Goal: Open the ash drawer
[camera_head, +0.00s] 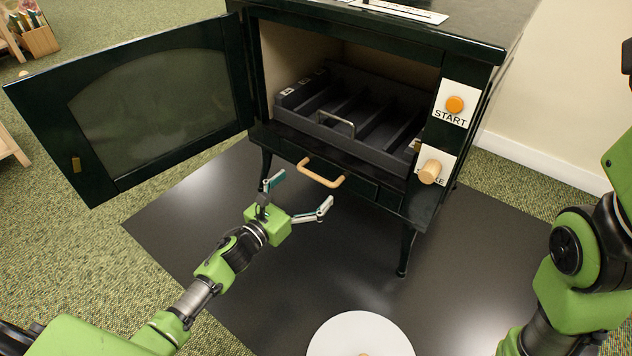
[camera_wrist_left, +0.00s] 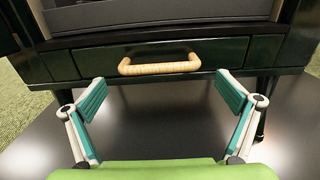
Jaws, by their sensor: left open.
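The ash drawer (camera_head: 283,147) is a dark green front low on the stove, below the open firebox. It looks shut. Its curved tan handle (camera_head: 320,173) sticks out at the middle of the front. In the left wrist view the handle (camera_wrist_left: 159,65) lies straight ahead, beyond the fingertips and centred between them. My left gripper (camera_head: 298,193) is open and empty, a short way in front of and below the handle, apart from it. In the left wrist view its fingers (camera_wrist_left: 160,90) are spread wide. My right gripper is out of view; only part of my right arm shows.
The stove door (camera_head: 150,110) with a glass pane hangs wide open to the left. A dark tray (camera_head: 360,110) with a metal handle sits in the firebox. A START button (camera_head: 455,104) and a wooden knob (camera_head: 430,171) are on the right. A white disc (camera_head: 360,333) lies at the front.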

